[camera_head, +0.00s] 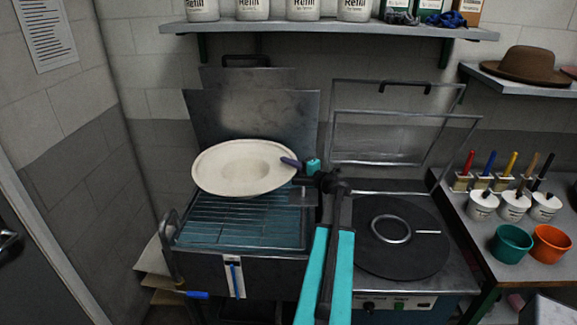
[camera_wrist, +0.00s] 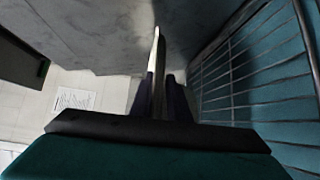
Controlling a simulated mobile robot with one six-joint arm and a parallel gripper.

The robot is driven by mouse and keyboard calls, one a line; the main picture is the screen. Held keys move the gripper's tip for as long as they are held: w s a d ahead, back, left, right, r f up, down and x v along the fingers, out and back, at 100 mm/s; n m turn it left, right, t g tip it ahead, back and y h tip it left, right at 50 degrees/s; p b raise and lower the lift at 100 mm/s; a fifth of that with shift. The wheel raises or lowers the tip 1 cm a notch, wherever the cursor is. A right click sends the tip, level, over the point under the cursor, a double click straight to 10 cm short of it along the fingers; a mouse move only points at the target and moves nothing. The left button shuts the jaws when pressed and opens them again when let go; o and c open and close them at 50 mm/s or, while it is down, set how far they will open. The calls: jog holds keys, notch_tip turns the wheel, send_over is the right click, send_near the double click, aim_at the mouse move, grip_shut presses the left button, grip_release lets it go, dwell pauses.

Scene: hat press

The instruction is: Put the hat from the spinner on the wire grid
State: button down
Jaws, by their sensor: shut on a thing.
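The hat (camera_head: 243,168) is cream-white and wide-brimmed, seen as a tilted oval in the head view. My gripper (camera_head: 291,163) is shut on the right edge of its brim. It holds the hat over the back part of the wire grid (camera_head: 240,222), and I cannot tell whether the hat touches it. In the wrist view the brim (camera_wrist: 158,75) is a thin, edge-on strip between the two dark fingers, with the grid (camera_wrist: 255,68) to the right. The spinner (camera_head: 401,240), a black disc with a metal ring, stands bare to the right of the grid.
A raised metal lid (camera_head: 252,110) stands behind the grid. A raised clear-framed cover (camera_head: 395,140) stands behind the spinner. A shelf (camera_head: 330,30) with refill tubs hangs above. A brown hat (camera_head: 525,64) lies on the right shelf. Pots and brushes stand on the right table.

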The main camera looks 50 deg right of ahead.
jog(key=shift+f, duration=0.1)
jog(key=shift+f+b, duration=1.6)
jog(key=shift+f, duration=0.9)
jog(key=shift+f+b, duration=0.35)
jog(key=shift+f, duration=0.25)
jog(key=c, duration=1.6)
grip_release()
jog(key=shift+s, duration=0.15)
jog(key=shift+s+a+r+b, duration=0.15)
jog(key=shift+s+a+b, duration=0.3)
jog(key=shift+s, duration=1.8)
jog(key=shift+s+a+r+b, duration=0.2)
jog(key=shift+s+b, duration=0.45)
jog(key=shift+s, duration=1.55)
jog(key=shift+s+a+r+b, duration=0.1)
jog(key=shift+s+a+b, duration=0.4)
jog(key=shift+s, duration=1.75)
